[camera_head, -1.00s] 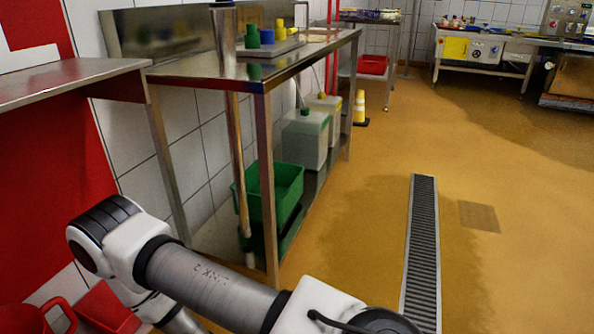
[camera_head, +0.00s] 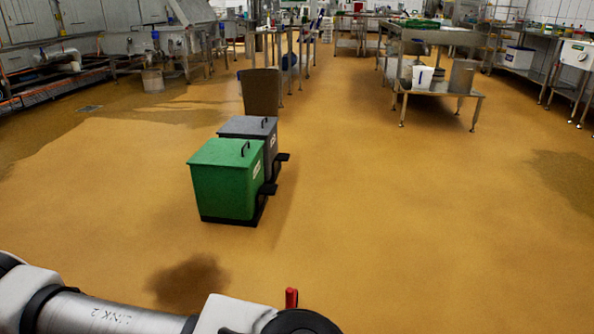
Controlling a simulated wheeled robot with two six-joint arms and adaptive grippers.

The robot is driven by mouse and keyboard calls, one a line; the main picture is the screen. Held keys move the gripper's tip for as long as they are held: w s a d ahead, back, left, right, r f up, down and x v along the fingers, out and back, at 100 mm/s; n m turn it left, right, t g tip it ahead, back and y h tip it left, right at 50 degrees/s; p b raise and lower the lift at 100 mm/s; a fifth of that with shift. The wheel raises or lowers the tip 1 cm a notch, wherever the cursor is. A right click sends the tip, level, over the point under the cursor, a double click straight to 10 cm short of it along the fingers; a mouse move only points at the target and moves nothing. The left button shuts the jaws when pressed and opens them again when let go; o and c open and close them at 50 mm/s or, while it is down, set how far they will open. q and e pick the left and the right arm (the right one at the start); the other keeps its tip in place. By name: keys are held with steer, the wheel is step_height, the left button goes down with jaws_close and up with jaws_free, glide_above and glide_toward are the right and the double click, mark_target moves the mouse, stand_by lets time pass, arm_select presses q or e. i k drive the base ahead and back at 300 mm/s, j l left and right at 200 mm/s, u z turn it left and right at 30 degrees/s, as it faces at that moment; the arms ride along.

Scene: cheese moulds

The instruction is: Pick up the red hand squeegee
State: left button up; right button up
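I cannot make out a whole red hand squeegee in this view. A small upright red piece (camera_head: 291,298) shows at the bottom edge, just behind the dark end joint of my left arm. Most of it is hidden, and I cannot tell whether it is part of the squeegee. My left arm crosses the lower left of the view. Its gripper is out of view, and so is my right gripper.
A steel table (camera_head: 440,37) stands at the back right. The floor right of the bins is clear.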

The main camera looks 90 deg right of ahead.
mark_target(291, 295)
steer(key=z, duration=2.65)
steer(key=i+l+u, duration=0.1)
steer(key=i+l, duration=0.75)
steer(key=l, duration=0.3)
steer(key=u, duration=0.05)
